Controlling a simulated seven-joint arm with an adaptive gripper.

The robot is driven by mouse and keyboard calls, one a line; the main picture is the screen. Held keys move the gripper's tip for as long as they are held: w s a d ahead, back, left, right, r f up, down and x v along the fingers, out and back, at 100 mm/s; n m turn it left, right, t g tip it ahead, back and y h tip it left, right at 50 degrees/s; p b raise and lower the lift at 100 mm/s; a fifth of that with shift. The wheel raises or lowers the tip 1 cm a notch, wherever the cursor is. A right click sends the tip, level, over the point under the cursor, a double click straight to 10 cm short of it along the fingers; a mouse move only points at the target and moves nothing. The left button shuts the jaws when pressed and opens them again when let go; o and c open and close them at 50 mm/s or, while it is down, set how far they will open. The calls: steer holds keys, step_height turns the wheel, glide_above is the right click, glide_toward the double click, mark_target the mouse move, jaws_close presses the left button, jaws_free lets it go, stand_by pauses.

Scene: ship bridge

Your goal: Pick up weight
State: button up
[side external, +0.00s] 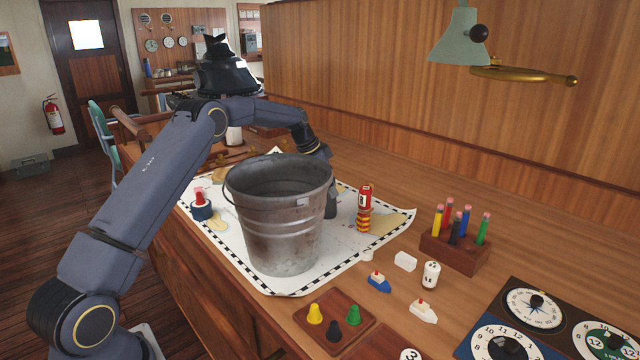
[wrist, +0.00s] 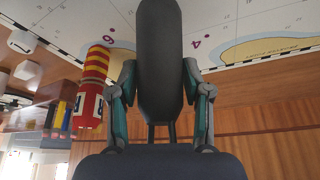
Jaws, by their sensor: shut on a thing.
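The weight (wrist: 160,40) appears to be the long dark grey, round-ended piece between my fingers in the wrist view. My gripper (wrist: 160,75) is shut on it, one finger on each side. In the side view a dark grey upright shape (side external: 331,203), probably the weight's lower part, shows behind the right edge of the metal bucket (side external: 280,235). The bucket hides most of my gripper there. Whether the weight touches the chart (side external: 385,215) is hidden.
A red can on a red-and-yellow striped piece (side external: 363,220) stands close to the right, also in the wrist view (wrist: 93,75). A pen block (side external: 455,252), small boats, game pieces and dial panels lie nearer the front right. A lamp (side external: 460,38) hangs above. The wood panel wall rises behind.

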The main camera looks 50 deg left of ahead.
jaws_close()
steer(key=shift+w+r, duration=0.1)
steer(key=shift+r, duration=0.1)
steer(key=shift+r, duration=0.1)
